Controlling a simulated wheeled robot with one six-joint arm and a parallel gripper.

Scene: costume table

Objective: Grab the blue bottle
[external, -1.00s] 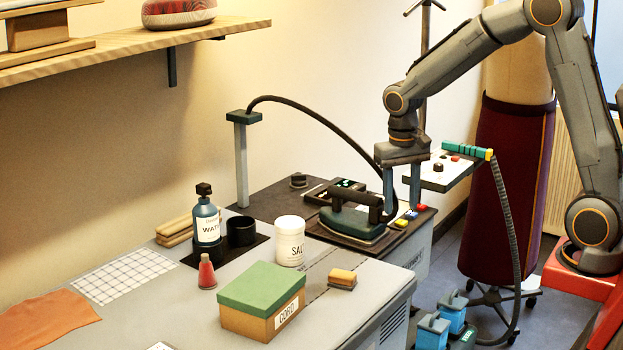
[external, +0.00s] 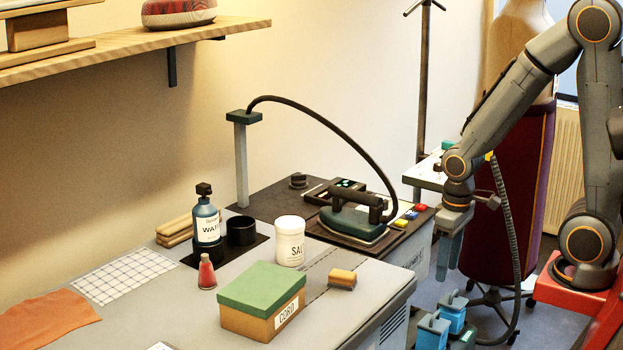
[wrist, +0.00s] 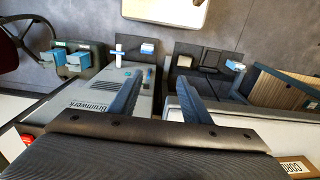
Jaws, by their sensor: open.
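The blue bottle (external: 207,219) stands upright on a dark mat at the back of the grey table. It has a black cap and a white label that begins "WAT". My gripper (external: 447,258) is open and empty, pointing down past the right end of the table, far to the right of the bottle. In the wrist view its two blue-grey fingers (wrist: 162,95) are spread apart with nothing between them. The bottle does not show in the wrist view.
A black cup (external: 241,231), a red cone-shaped spool (external: 207,272), a white SALT jar (external: 290,241) and a green-lidded CORD box (external: 262,301) stand near the bottle. An iron (external: 352,222) with an arched hose is between them and my arm.

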